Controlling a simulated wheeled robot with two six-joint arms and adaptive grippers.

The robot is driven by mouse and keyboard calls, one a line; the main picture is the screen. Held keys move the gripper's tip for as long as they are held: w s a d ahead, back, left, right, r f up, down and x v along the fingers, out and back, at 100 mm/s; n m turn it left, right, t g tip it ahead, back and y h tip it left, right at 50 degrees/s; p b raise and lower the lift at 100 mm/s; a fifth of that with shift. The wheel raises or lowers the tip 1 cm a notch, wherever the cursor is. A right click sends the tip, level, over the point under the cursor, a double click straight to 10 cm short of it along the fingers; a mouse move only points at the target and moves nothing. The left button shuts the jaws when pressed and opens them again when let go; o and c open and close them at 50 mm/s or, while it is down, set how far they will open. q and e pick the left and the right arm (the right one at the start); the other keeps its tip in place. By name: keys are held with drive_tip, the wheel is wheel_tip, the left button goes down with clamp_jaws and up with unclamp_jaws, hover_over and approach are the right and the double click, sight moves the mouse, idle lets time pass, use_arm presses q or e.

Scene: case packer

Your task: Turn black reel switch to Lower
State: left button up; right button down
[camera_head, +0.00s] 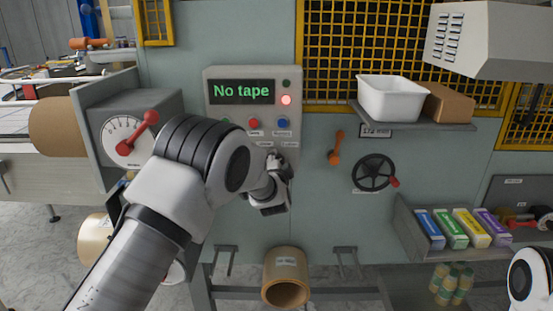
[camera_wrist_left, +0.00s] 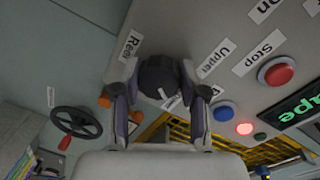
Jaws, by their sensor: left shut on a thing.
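The black reel switch (camera_wrist_left: 158,76) is a round dark knob on the grey control panel (camera_head: 213,77). In the left wrist view it sits between the two fingers of my left gripper (camera_wrist_left: 159,82), which is shut on it. A "Reel" label (camera_wrist_left: 130,45) lies beside one finger and an "Upper" label (camera_wrist_left: 215,59) beside the other. Small white marks show below the knob, too unclear to read. In the head view my left gripper (camera_head: 277,163) is at the panel's lower right, and my arm hides the switch. My right gripper is out of view.
The display (camera_head: 241,91) reads "No tape", with a lit red lamp (camera_head: 286,100) beside it. Red (camera_head: 253,124) and blue (camera_head: 283,123) buttons sit just above my gripper. An orange lever (camera_head: 337,148) and black handwheel (camera_head: 373,171) are to the right.

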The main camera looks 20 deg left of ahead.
use_arm(q)
drive_tip(key=shift+r+m, duration=0.1)
drive_tip(key=shift+m, duration=0.4)
drive_tip(key=o, duration=1.1)
drive_tip(key=shift+o, duration=0.2)
drive_tip(key=f+v, duration=0.1)
drive_tip(key=v, duration=1)
drive_tip(key=shift+s+d+r, duration=0.2)
drive_tip(key=shift+s+r, duration=0.2)
